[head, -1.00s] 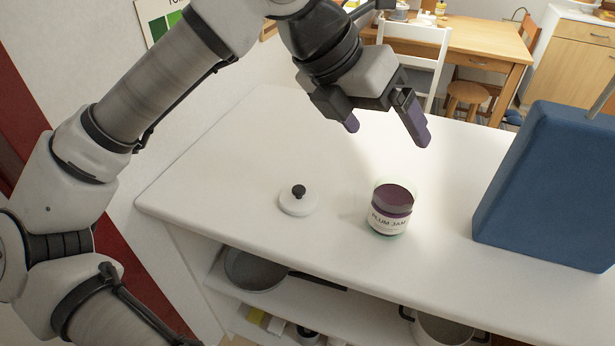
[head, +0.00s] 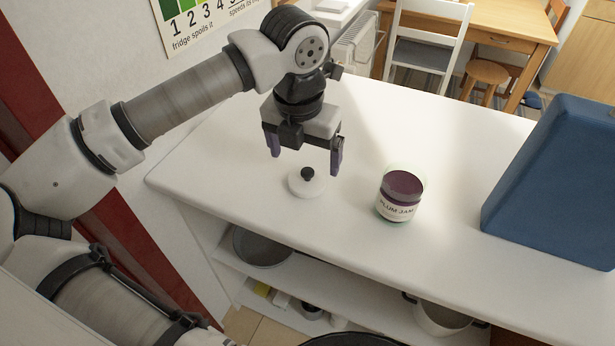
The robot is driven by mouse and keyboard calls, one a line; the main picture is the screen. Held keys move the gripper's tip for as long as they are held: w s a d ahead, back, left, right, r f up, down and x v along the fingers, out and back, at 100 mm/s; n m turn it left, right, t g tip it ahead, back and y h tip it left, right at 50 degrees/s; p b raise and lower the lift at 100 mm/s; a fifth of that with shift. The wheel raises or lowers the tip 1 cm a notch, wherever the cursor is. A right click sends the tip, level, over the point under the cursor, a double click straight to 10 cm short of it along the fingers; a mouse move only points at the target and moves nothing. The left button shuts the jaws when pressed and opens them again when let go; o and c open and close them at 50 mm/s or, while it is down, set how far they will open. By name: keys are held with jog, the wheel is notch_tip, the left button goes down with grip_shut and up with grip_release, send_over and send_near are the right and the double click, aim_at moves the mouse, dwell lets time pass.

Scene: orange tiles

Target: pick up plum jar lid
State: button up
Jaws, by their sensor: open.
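The plum jar lid (head: 305,187) is a white disc with a black knob on top. It lies on the white counter (head: 240,180), left of the jar. The plum jam jar (head: 400,197) stands upright and open, with dark purple jam and a label. My gripper (head: 305,162) is open and points down. Its fingers appear above the lid, one to each side of the knob in the picture. The exact height above the lid is hard to tell.
A large blue block-shaped object (head: 560,185) stands on the right of the counter. Pans (head: 262,250) and a pot (head: 440,318) sit on the shelf below. The wall is at the left. A wooden table (head: 480,22) and a white chair (head: 425,55) are behind.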

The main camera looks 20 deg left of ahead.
aim_at(308, 171)
jog(key=shift+w+d+f+p, duration=0.15)
jog(key=shift+f+p, duration=0.15)
jog(key=shift+f, duration=0.9)
jog(key=shift+w+d+f+p, duration=0.15)
jog(key=shift+f+p, duration=0.15)
jog(key=shift+f, duration=0.85)
jog(key=shift+s, duration=0.1)
jog(key=c, duration=1.1)
